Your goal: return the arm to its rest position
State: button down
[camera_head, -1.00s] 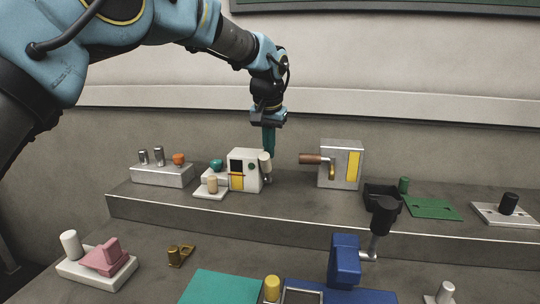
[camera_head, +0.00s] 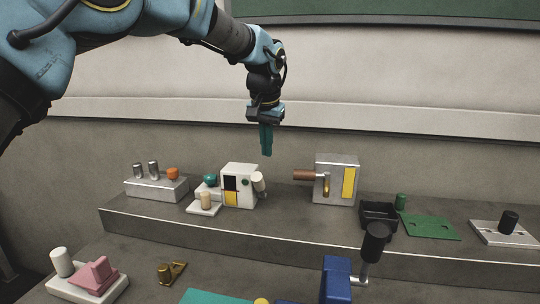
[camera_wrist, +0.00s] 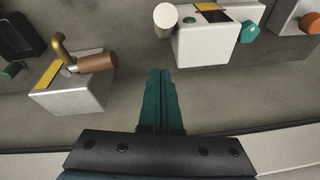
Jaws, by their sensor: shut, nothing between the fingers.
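My gripper (camera_head: 266,140) hangs pointing down above the back of the raised shelf, behind the white box and the grey box. Its teal fingers are together with nothing between them. In the wrist view my gripper (camera_wrist: 161,75) is also closed and empty, apart from all fixtures. My arm reaches in from the upper left of the head view.
A white box (camera_head: 240,185) with a cream knob stands below my gripper. Right of it is a grey box (camera_head: 345,185) with a brown handle. A black tray (camera_head: 377,218) and green plate (camera_head: 428,228) lie further right. A blue crank fixture (camera_head: 337,280) stands in front.

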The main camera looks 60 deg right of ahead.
jog(key=b+v, duration=0.1)
jog(key=v, duration=0.6)
jog(key=shift+s+a, duration=0.2)
jog(key=shift+a, duration=0.15)
jog(key=shift+r, duration=0.1)
jog(key=w+a+f+n+y, duration=0.1)
jog(key=w+a+f+n, duration=0.15)
jog(key=w+a, duration=0.55)
jog(key=w+a+f+n, duration=0.1)
jog(key=w+a+f, duration=0.3)
jog(key=w+a, duration=0.5)
jog(key=w+a+f+n, duration=0.4)
jog(key=w+a, duration=0.6)
jog(key=a, duration=0.3)
jog(key=a+f+n+y, duration=0.1)
jog(key=a+f+n, duration=0.3)
jog(key=a, duration=1.4)
jog(key=s+a+f+n, duration=0.2)
jog(key=s+a+f, duration=0.1)
jog(key=a, duration=0.4)
jog(key=s+a+f+n, duration=0.1)
jog(key=s+a+f, duration=0.2)
jog(key=s+a, duration=0.2)
jog(key=a, duration=0.3)
jog(key=shift+f+n+y, duration=0.25)
jog(key=shift+n+y, duration=0.1)
jog(key=shift+y, duration=0.05)
